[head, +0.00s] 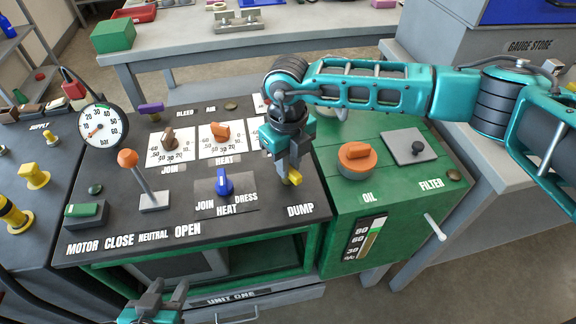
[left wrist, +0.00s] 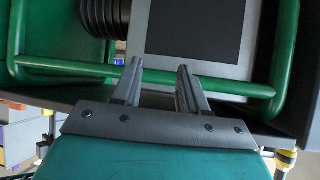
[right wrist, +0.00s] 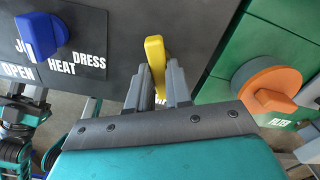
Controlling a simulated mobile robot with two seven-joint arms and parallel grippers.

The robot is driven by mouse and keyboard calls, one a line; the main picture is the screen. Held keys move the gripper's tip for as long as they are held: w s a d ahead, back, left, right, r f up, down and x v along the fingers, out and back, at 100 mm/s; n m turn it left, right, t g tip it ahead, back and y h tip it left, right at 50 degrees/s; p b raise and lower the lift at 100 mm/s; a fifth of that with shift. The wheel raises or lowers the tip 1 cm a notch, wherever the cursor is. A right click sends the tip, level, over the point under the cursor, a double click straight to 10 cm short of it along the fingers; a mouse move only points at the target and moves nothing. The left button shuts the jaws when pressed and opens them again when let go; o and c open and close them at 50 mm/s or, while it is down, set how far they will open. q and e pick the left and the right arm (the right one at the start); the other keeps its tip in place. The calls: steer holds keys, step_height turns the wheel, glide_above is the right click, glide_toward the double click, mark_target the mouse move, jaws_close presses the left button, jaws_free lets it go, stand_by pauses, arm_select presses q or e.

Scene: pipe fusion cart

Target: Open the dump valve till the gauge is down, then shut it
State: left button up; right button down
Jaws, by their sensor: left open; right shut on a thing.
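The yellow dump valve handle (head: 292,178) sits above the DUMP label at the right edge of the dark panel. My right gripper (head: 291,170) comes down over it from above. In the right wrist view the yellow handle (right wrist: 156,60) stands between the fingers, and the gripper (right wrist: 160,85) is shut on it. The round gauge (head: 100,127) stands at the panel's left; its needle seems to point to the lower left, near the low end, but is too small to read exactly. My left gripper (head: 158,297) is open and empty, low in front of the cart, also in the left wrist view (left wrist: 160,80).
The orange-knobbed lever (head: 128,158), blue HEAT switch (head: 223,183) and two orange-brown dials share the panel. The orange OIL cap (head: 357,157) and a level strip (head: 370,238) are on the green tank at right. A green rail (left wrist: 200,85) lies by my left gripper.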

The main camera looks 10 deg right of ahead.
steer(key=n+b, duration=0.2)
steer(key=n, duration=0.1)
steer(key=shift+w+f, duration=0.1)
steer(key=shift+n, duration=0.4)
steer(key=shift+n+b, duration=1.5)
steer(key=shift+n, duration=0.3)
steer(key=n+b, duration=0.2)
steer(key=n, duration=0.1)
steer(key=shift+n+b, duration=0.5)
steer(key=shift+n, duration=0.4)
arm_select(q)
steer(key=shift+h, duration=0.6)
steer(key=d+f, duration=0.1)
steer(key=w+d+f, duration=0.2)
steer(key=f, duration=0.1)
arm_select(e)
steer(key=shift+r+n, duration=0.2)
steer(key=shift+n, duration=0.1)
arm_select(q)
steer(key=shift+a+f, duration=0.1)
steer(key=shift+s+f, duration=0.2)
